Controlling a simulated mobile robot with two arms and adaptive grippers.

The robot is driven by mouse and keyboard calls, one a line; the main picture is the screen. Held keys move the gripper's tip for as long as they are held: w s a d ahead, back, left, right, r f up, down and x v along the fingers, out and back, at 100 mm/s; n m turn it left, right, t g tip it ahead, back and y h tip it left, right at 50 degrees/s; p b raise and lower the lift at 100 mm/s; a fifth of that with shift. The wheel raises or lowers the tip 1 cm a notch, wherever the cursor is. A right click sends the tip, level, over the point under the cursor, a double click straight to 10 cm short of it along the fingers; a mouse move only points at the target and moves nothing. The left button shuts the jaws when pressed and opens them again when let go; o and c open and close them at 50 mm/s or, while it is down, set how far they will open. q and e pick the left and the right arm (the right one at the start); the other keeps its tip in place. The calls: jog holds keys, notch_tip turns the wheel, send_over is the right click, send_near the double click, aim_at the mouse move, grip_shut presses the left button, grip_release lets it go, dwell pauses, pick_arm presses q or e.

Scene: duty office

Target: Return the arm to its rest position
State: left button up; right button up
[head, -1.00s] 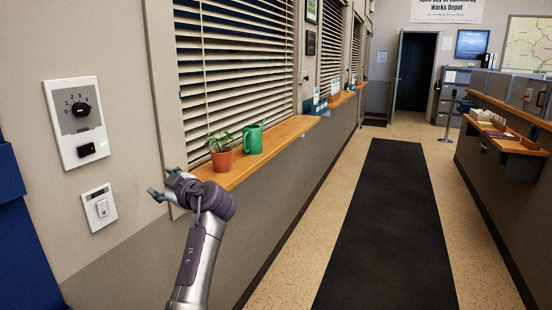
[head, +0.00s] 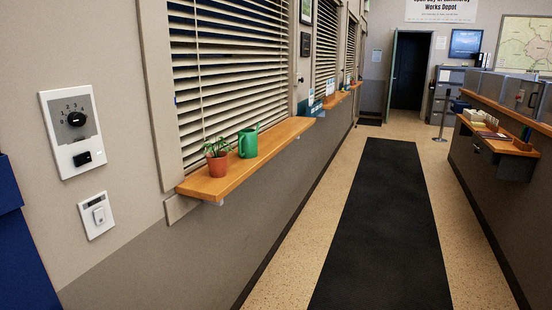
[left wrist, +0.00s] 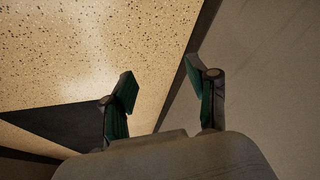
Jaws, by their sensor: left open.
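My left gripper (left wrist: 160,90) shows in the left wrist view, its two fingers spread apart with nothing between them. Beyond the fingers are the speckled floor and the grey lower wall. The left arm is out of the head view. My right gripper is in neither view. In the head view the wall holds a dial panel (head: 73,125) with a numbered black knob and a black switch below it. Under it is a smaller white switch plate (head: 97,215).
A wooden sill (head: 245,170) juts from the left wall, with a potted plant (head: 217,160) and a green watering can (head: 248,142) on it. A dark floor mat (head: 385,220) runs down the clear aisle. A counter (head: 490,190) stands on the right.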

pick_arm(q)
jog(key=s+f+m+g, duration=0.1)
jog(key=s+f, duration=0.2)
jog(key=s, duration=0.9)
jog(key=s+a+f+g+h, duration=0.1)
jog(key=s+f, duration=0.2)
jog(key=s, duration=0.9)
jog(key=s+f+m+g+p, duration=0.1)
jog(key=s+f, duration=0.3)
jog(key=s, duration=0.8)
jog(key=shift+a+m+g+h, duration=0.3)
jog(key=shift+g+h, duration=0.1)
jog(key=shift+g, duration=0.2)
